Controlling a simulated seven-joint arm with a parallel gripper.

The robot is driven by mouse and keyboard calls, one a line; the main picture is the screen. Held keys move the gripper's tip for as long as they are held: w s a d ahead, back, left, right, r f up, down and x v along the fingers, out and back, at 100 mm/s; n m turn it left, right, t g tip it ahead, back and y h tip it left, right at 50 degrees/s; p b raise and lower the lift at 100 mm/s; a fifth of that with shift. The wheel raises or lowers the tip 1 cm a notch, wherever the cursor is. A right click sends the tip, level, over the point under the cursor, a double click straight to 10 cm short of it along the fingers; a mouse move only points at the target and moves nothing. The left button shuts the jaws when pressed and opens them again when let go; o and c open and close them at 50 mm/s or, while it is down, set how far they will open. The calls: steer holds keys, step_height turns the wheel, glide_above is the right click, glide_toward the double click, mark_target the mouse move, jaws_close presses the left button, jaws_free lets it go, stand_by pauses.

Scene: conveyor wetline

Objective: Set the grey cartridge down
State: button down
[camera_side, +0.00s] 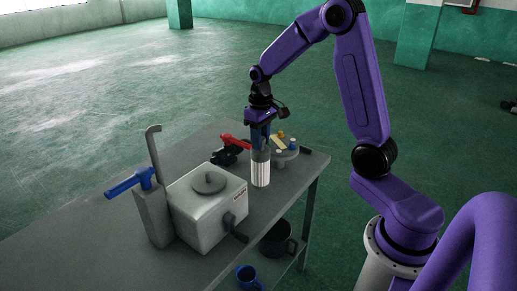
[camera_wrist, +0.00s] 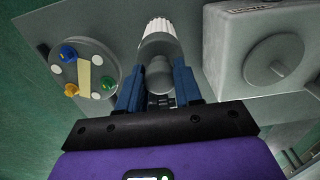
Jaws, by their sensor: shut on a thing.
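The grey cartridge (camera_side: 261,168) has a grey upper part and a white ribbed lower part. It hangs upright below my gripper (camera_side: 260,143), whose blue fingers are shut on its top. In the wrist view the cartridge (camera_wrist: 160,48) runs away from between the fingers of my gripper (camera_wrist: 158,88), white ribbed end farthest. Its lower end is close to the grey table (camera_side: 290,188); I cannot tell whether it touches.
A pale box with a round lid (camera_side: 208,200) and a crank stands left of the cartridge. A blue-handled grey valve post (camera_side: 152,213) is farther left. A red-handled black fitting (camera_side: 230,150) and a round plate with coloured knobs (camera_side: 286,152) stand behind. A dark pot (camera_side: 277,240) and blue mug (camera_side: 248,277) sit below.

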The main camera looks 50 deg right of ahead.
mark_target(260, 158)
steer(key=shift+w+d+f, duration=0.1)
steer(key=shift+w+f, duration=0.2)
steer(key=shift+f, duration=0.05)
steer(key=shift+w+f, duration=0.15)
steer(key=shift+f, duration=1.65)
steer(key=c, duration=0.8)
jaws_free()
steer(key=shift+f, duration=0.1)
steer(key=shift+o, duration=0.2)
